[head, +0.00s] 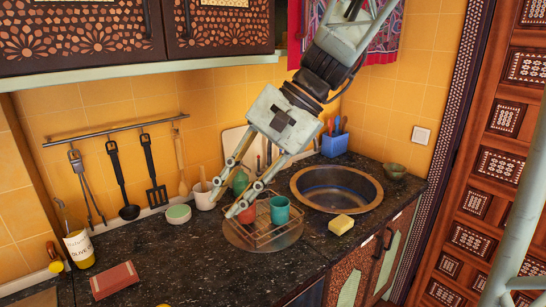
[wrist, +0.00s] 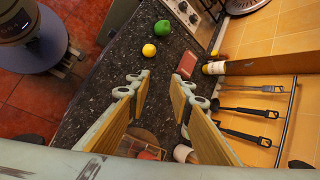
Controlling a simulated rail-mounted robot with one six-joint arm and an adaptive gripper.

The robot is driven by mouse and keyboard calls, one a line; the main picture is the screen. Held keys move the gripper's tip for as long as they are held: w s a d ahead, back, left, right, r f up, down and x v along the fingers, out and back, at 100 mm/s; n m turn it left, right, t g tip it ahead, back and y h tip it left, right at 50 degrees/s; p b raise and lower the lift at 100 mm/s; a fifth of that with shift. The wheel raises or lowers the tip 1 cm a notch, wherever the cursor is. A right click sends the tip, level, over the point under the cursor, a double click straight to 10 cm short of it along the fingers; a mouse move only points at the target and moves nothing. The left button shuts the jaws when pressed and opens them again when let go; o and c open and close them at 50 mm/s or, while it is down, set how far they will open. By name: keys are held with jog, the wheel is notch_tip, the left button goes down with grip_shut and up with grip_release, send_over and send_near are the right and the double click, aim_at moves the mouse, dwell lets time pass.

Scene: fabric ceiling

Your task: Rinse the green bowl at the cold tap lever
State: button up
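A small olive-green bowl (head: 395,171) sits on the dark counter just right of the round sink (head: 336,188) in the head view. A pale green round dish with a whitish top (head: 178,214) stands left of the drying rack. No tap or lever can be made out; my arm covers part of the wall behind the sink. My gripper (head: 221,204) is open above the rack's left side, well left of the sink and olive bowl. The wrist view shows its fingers (wrist: 165,88) spread with nothing held between them. Neither bowl is clearly visible there.
The wire rack (head: 262,238) holds a red cup (head: 248,212) and a teal cup (head: 280,209). A yellow sponge (head: 341,224) lies before the sink.

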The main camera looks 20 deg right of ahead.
jog(key=w+d+f+m+t+y+p, duration=0.1)
jog(key=w+d+f+m+t+y, duration=0.3)
jog(key=w, duration=0.6)
jog(key=w+d+r+m+h+p, duration=0.1)
jog(key=w+d+m, duration=0.3)
jog(key=w, duration=0.6)
jog(key=w+d+f+m+t+y+p, duration=0.1)
jog(key=w+d+f+m+t+y, duration=0.1)
jog(key=w+d, duration=0.6)
jog(key=w+d+f+m+t+h, duration=0.1)
jog(key=w+d+f+m+t, duration=0.2)
jog(key=d, duration=0.6)
jog(key=w+d+f+m+t+h+p, duration=0.1)
jog(key=w+d+f+m+t+h, duration=0.1)
jog(key=w+d+f+m, duration=0.2)
jog(key=w+d+f+m+t+h, duration=0.1)
jog(key=w+d+f+m+t, duration=0.2)
jog(key=w+d+f, duration=0.5)
jog(key=d+m, duration=0.1)
jog(key=d, duration=0.6)
jog(key=shift+w+d+f+m+t+p, duration=0.2)
jog(key=shift+m+t+p, duration=0.1)
jog(key=shift+p, duration=0.1)
jog(key=shift+a, duration=0.15)
jog(key=shift+b+x, duration=0.6)
jog(key=shift+x, duration=6.25)
jog(key=shift+f, duration=0.1)
grip_shut()
